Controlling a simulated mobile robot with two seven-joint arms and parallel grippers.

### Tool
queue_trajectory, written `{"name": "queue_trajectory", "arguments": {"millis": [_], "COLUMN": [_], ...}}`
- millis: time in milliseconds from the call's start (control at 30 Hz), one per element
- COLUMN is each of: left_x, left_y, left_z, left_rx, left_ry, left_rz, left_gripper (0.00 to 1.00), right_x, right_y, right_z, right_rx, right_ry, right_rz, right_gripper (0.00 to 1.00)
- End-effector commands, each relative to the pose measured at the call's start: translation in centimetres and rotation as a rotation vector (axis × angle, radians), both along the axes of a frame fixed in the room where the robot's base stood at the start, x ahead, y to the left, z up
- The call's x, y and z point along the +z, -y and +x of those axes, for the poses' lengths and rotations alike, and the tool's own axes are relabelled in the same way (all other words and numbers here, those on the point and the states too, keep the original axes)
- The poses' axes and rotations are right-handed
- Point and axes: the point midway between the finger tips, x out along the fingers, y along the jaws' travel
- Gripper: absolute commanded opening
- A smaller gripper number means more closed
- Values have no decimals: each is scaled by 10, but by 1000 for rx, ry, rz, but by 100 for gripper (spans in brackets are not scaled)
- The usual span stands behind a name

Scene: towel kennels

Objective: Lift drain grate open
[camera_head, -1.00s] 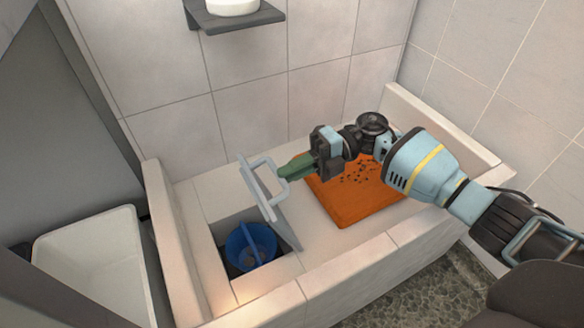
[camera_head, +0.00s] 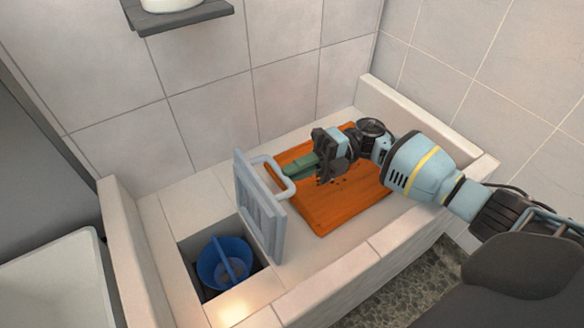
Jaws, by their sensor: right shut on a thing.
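The grey drain grate (camera_head: 259,212) stands raised, close to upright, along the right edge of the square drain opening (camera_head: 188,258). Its pale handle (camera_head: 291,187) faces right, toward my right gripper (camera_head: 291,174). The green fingers of that gripper are shut on the handle; the far finger is partly hidden. A blue bucket (camera_head: 214,274) with a handle sits down in the uncovered opening. My left gripper is not in view.
An orange mat (camera_head: 325,218) with dark specks lies right of the grate, under my right arm. Low tiled walls (camera_head: 376,258) border the basin. A white tub (camera_head: 58,268) stands at the left. A dark shelf (camera_head: 190,16) with a white object hangs on the back wall.

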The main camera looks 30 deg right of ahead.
Motion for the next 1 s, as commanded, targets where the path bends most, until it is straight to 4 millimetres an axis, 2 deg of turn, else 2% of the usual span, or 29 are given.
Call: {"name": "queue_trajectory", "arguments": {"millis": [33,400,433,567,1000], "left_x": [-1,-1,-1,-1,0], "left_y": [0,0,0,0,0], "left_z": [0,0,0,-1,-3], "left_rx": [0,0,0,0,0], "left_ry": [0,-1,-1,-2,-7], "left_rz": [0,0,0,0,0], "left_gripper": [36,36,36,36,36], "right_x": [-11,-13,-13,-13,-8], "right_y": [-1,-1,-1,-2,0], "right_z": [-2,-3,-3,-3,-2], "right_rx": [-1,-2,-2,1,1], "right_ry": [-13,-18,-18,-17,-9], "right_rz": [-18,-18,-19,-18,-12], "right_gripper": [0,0,16,33,34]}}
